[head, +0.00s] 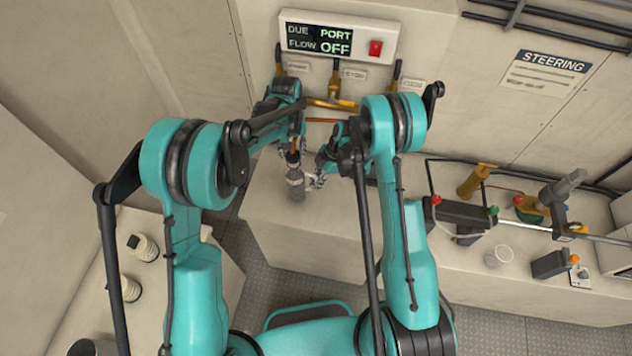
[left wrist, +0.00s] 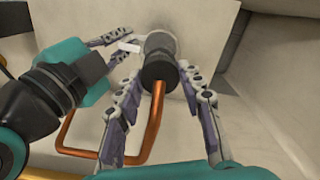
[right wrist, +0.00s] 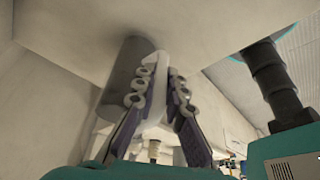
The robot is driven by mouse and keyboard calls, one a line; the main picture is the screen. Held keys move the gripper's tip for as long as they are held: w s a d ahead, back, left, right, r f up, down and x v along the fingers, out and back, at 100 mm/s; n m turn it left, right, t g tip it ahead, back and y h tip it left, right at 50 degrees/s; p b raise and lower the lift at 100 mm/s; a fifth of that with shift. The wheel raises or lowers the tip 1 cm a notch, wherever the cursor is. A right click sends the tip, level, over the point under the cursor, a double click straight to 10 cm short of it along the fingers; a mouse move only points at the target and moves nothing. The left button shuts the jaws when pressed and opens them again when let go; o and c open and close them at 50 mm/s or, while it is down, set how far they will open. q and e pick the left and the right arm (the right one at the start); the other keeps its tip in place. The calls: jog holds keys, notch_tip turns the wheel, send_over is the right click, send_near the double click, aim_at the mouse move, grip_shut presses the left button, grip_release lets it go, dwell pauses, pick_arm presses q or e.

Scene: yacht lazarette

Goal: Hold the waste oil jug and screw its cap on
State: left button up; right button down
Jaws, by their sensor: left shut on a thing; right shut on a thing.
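The waste oil jug (head: 296,187) is a dark grey container upright on the pale bench; its grey side also shows in the right wrist view (right wrist: 124,82). My right gripper (head: 314,182) is shut on a pale handle (right wrist: 162,62) at the jug's side. My left gripper (head: 293,152) is above the jug, its fingers on both sides of a dark round cap (left wrist: 157,72) and shut on it. The cap lines up over the jug's top; whether its thread is engaged cannot be told. A copper-coloured bent rod (left wrist: 154,120) shows beneath the cap in the left wrist view.
A display panel (head: 336,40) and brass valves (head: 335,82) are on the wall behind. White ribbed fittings (head: 144,247) lie at left.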

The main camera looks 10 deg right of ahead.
pick_arm(q)
jog(key=shift+f, duration=0.9)
dwell(0.3)
jog(key=shift+m, duration=0.3)
jog(key=m, duration=1.1)
jog(key=shift+m, duration=0.4)
jog(key=m, duration=0.5)
jog(key=shift+m, duration=0.4)
jog(key=m, duration=0.7)
jog(key=shift+f, duration=0.1)
